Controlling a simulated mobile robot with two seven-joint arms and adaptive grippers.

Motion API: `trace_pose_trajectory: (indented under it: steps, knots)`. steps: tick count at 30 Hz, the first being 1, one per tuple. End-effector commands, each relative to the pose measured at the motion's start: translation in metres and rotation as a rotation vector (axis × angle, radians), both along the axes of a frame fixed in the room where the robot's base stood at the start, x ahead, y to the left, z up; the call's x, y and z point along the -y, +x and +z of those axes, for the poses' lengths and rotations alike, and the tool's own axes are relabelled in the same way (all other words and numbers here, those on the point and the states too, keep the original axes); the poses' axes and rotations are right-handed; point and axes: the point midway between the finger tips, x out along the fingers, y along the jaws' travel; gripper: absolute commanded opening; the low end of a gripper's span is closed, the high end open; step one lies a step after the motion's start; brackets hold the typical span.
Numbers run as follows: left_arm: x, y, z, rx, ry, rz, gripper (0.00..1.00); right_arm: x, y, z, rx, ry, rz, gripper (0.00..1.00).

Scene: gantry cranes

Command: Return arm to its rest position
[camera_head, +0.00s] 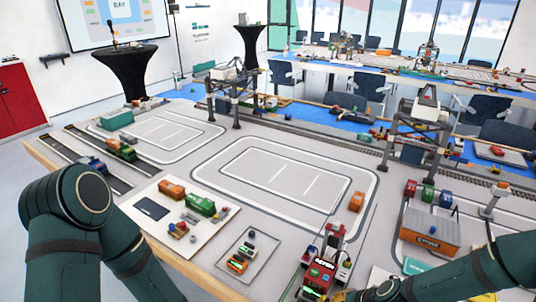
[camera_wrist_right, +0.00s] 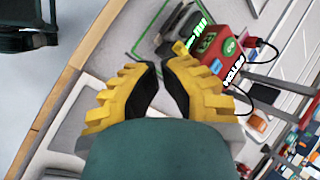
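My left arm (camera_head: 85,215) comes in at the lower left as dark green links. Its gripper is outside the head view. My right arm (camera_head: 470,275) comes in from the lower right. My right gripper (camera_wrist_right: 161,68) shows in the right wrist view as two yellow stepped fingers with black pads. A narrow gap is visible between the fingers, with nothing in it. In the head view the right gripper is mostly cut off at the bottom edge. It is close to a red device (camera_head: 320,272) with a small green screen, which also shows beyond the fingertips in the wrist view (camera_wrist_right: 212,50).
Gantry cranes (camera_head: 415,125) stand behind. Thin cables run by the red device. The marked middle area (camera_head: 285,180) is mostly clear.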

Motion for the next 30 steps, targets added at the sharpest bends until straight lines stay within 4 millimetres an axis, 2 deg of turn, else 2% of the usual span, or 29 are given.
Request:
trace_pose_trajectory:
  steps: [1, 6, 12, 18, 30]
  knots:
    - [0.001, -0.001, -0.008, -0.001, -0.001, -0.002, 0.47, -0.015, -0.007, -0.013, 0.01, -0.027, 0.082, 0.0]
    - [0.001, -0.002, -0.028, -0.004, -0.001, -0.005, 0.47, -0.056, -0.035, -0.05, 0.073, -0.155, 0.41, 0.0]
    - [0.001, -0.004, -0.045, -0.009, -0.002, -0.008, 0.47, -0.083, -0.066, -0.081, 0.154, -0.29, 0.758, 0.0]
    - [0.002, -0.005, -0.051, -0.01, -0.002, -0.009, 0.47, -0.091, -0.079, -0.092, 0.197, -0.355, 0.927, 0.0]
    - [0.002, -0.005, -0.051, -0.01, -0.002, -0.009, 0.47, -0.091, -0.08, -0.091, 0.202, -0.363, 0.943, 0.0]
